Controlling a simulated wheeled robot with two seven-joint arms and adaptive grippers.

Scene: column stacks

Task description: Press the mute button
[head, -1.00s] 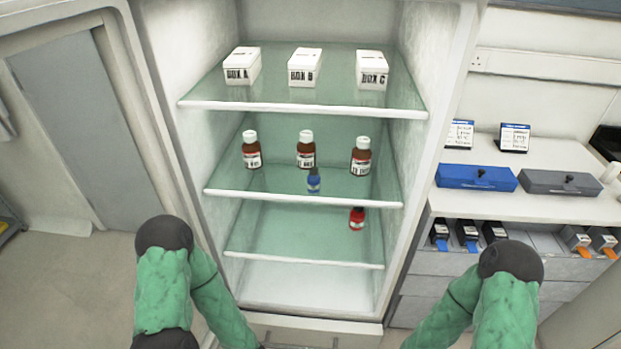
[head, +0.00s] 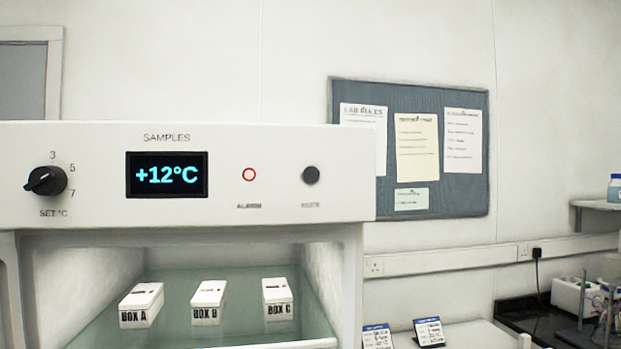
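The mute button (head: 311,175) is a round dark grey button on the right part of the white fridge control panel (head: 345,185). The label under it is blurred. Left of it is a red-ringed alarm light (head: 249,174) with a pale centre. A display (head: 167,175) reads +12°C under the word SAMPLES. A black set knob (head: 46,181) is at the far left, with 3, 5 and 7 around it. Neither of my grippers is in view.
Below the panel the fridge is open, with white boxes A (head: 141,306), B (head: 209,303) and C (head: 278,299) on a glass shelf (head: 235,343). A notice board (head: 438,110) hangs on the wall behind. Two small cards stand on the counter (head: 470,336) at right.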

